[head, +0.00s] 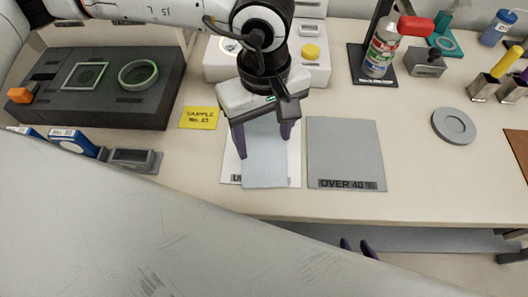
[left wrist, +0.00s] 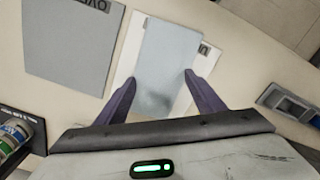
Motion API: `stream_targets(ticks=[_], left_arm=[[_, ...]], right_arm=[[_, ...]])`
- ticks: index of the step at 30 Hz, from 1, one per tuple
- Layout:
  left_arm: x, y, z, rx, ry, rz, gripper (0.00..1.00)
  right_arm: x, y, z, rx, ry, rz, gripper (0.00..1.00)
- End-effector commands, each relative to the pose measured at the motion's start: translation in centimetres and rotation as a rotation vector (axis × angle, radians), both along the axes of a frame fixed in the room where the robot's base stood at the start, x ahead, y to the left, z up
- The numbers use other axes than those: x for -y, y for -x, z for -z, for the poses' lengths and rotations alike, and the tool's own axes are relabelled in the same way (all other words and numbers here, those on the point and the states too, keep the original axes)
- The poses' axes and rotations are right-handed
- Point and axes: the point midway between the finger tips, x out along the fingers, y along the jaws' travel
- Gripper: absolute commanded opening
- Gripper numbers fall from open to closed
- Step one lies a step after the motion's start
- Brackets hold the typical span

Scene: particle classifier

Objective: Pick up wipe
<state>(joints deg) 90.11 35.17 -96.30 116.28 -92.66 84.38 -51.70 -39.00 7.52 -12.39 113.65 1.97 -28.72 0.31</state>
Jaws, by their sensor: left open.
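The wipe (head: 265,168) is a pale blue sheet lying on a white card on the table. The card's label is mostly covered. In the left wrist view the wipe (left wrist: 168,62) lies ahead, partly between the fingertips. I cannot tell whether the fingers touch the card. My right gripper (head: 357,247) shows only two separated purple fingertips beyond the table's front edge; the rest is hidden.
A grey mat labelled "OVER 40" (head: 346,150) lies right of the card. A yellow sample note (head: 199,118) and a dark tray (head: 95,105) are at left. A white scale (head: 312,65) stands behind. A grey round dish (head: 454,126) is at right, with clear table around it.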

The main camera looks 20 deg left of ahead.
Motion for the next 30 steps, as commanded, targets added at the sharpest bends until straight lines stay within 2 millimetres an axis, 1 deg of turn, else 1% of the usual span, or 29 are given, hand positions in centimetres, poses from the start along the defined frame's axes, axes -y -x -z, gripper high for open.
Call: stream_targets(ticks=[1, 7, 11, 30], left_arm=[[0.02, -0.01, 0.65, 0.001, 0.001, 0.000, 0.62], [-0.01, 0.02, 0.57, 0.000, 0.000, 0.000, 0.62], [-0.02, 0.04, 0.57, -0.001, 0.000, 0.000, 0.62], [-0.07, 0.10, 0.66, -0.004, -0.003, 0.000, 0.08]], right_arm=[[-0.16, -0.13, 0.49, 0.002, -0.001, -0.002, 0.31], [-0.32, -0.41, -0.14, 0.012, -0.004, -0.002, 0.31], [-0.33, -0.38, -0.15, 0.011, -0.005, -0.001, 0.31], [-0.24, -0.02, 0.23, 0.003, -0.005, 0.002, 0.31]])
